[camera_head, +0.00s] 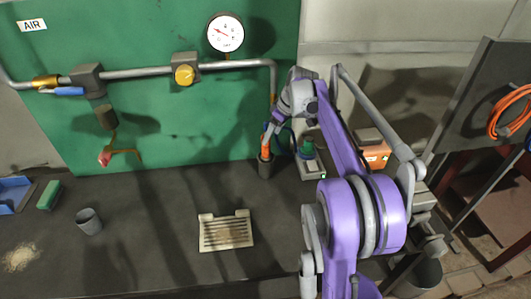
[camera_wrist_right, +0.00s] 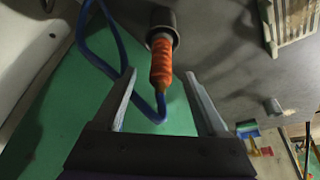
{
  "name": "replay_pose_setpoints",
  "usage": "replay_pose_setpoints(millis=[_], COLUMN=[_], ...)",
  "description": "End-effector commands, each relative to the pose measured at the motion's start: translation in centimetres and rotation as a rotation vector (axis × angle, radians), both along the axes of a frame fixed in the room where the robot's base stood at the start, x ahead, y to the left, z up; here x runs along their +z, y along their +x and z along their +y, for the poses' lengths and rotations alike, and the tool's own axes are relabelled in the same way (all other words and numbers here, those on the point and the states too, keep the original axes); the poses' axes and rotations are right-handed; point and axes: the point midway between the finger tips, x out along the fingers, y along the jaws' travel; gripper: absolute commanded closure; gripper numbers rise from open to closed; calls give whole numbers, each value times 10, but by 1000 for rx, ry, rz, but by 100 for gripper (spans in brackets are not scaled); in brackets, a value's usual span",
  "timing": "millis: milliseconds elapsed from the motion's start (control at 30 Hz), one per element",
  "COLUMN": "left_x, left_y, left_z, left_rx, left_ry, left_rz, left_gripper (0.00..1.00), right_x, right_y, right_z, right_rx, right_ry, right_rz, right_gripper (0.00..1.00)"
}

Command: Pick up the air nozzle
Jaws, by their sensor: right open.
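The air nozzle has an orange grip (camera_wrist_right: 161,62) and stands in a dark cup holder (camera_wrist_right: 165,22), with a blue hose (camera_wrist_right: 88,48) looping from it. In the head view the orange grip (camera_head: 266,146) shows above the dark holder (camera_head: 265,166) by the green wall. My right gripper (camera_wrist_right: 160,74) is open, its two fingers apart on either side of the grip in the wrist view. I cannot tell how deep the grip lies between them. In the head view my right gripper (camera_head: 274,132) is close to the grip and partly covers it. My left gripper is out of view.
A pressure gauge (camera_head: 225,34) and an air pipe (camera_head: 140,73) run along the wall above. A slotted tray (camera_head: 226,231), a grey cup (camera_head: 89,221) and a green block (camera_head: 49,195) sit on the bench. An orange box (camera_head: 371,151) stands to the right of my arm.

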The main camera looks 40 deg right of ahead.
Motion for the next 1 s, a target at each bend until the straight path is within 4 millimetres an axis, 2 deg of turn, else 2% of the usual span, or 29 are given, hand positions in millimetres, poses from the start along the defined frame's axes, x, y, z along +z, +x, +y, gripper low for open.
replay_pose_setpoints(millis=[100, 267, 533, 833, 867, 1000], left_x=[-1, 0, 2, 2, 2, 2], left_y=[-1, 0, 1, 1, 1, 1], left_z=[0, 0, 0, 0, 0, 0], left_rx=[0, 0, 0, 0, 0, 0], left_ry=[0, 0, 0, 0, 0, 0], left_rz=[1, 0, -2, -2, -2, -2], left_gripper=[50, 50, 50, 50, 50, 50], right_x=[-14, -24, -58, -65, -65, -65], right_y=[5, 9, 23, 26, 26, 26], right_z=[1, 4, 10, 11, 11, 11], right_rx=[1, 1, 0, -2, -2, -2], right_ry=[-1, -1, -2, -1, -1, -1], right_rz=[0, 0, -1, 0, 0, 0], right_gripper=[25, 25, 25, 25, 27, 52])
